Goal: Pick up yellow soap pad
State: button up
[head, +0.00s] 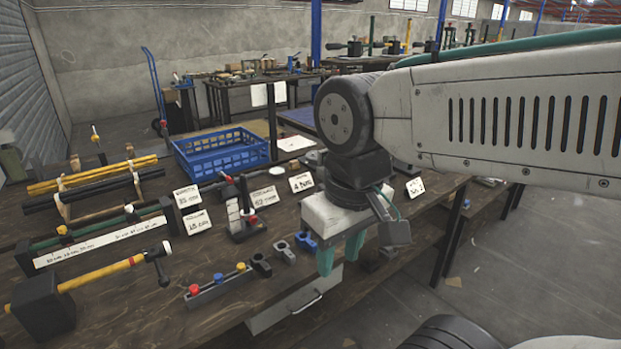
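I cannot make out a yellow soap pad in the head view. My gripper (341,254) points down beside the front edge of the wooden workbench (130,312). Its two green fingers stand apart with nothing visible between them, so it is open. My gripper and arm hide part of the bench's right side. Small yellow items do show: a yellow knob (241,267) on a small strip with red and blue knobs, and yellow rods at the left.
A blue crate (222,151) stands at the back of the bench. Several white cards, a small upright press (242,208) and dark blocks (261,264) stand near my gripper. A drawer handle (305,303) sticks out below the edge. Open floor (540,260) lies at the right.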

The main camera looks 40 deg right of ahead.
aim_at(294, 165)
jog(key=u, duration=0.05)
jog(key=k, duration=0.45)
jog(key=z, duration=1.05)
jog(key=i, duration=1.3)
jog(key=u, duration=0.55)
